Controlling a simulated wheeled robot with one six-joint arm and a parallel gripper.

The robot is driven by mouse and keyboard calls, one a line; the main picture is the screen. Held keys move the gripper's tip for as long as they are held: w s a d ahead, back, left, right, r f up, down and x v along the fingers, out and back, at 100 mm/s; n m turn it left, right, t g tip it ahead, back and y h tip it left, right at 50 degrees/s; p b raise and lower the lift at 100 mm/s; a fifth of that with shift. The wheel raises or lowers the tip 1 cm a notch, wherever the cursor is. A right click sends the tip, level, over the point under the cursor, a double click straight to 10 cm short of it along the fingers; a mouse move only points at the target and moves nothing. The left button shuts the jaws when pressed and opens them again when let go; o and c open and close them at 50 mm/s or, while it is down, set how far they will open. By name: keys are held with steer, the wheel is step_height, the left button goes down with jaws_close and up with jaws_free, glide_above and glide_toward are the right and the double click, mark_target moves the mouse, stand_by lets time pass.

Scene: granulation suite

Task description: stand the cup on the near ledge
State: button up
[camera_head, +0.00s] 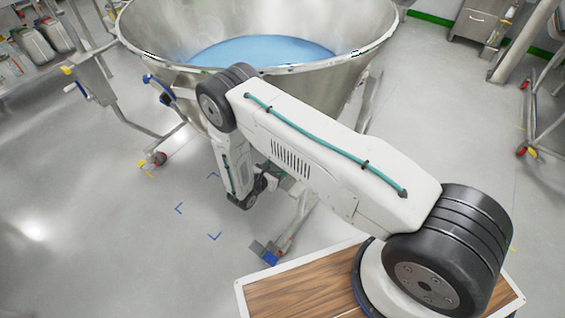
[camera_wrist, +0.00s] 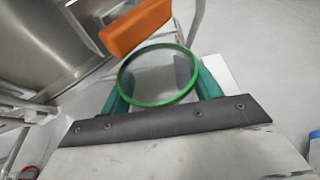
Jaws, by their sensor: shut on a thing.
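In the wrist view a clear cup (camera_wrist: 158,76) with a green rim sits between the teal fingers of my gripper (camera_wrist: 163,92). The fingers are shut on its two sides, and I look at its round green rim. Its lower part is hidden. In the head view the cup and my fingertips are hidden behind my arm, in front of the big bowl. I cannot make out a ledge for certain in either view.
A large steel bowl (camera_head: 150,50) with blue contents (camera_head: 262,50) stands on a wheeled frame. An orange block-like part (camera_wrist: 135,27) is just beyond the cup. Grey floor (camera_head: 90,225) with blue corner marks is open at left.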

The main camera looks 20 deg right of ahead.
steer(key=w+d, duration=0.2)
steer(key=d, duration=0.1)
steer(key=shift+w+d+f, duration=0.15)
steer(key=shift+w+d, duration=0.05)
steer(key=shift+d, duration=0.05)
steer(key=shift+a+f, duration=0.15)
steer(key=o, duration=1)
steer(key=shift+f, duration=0.15)
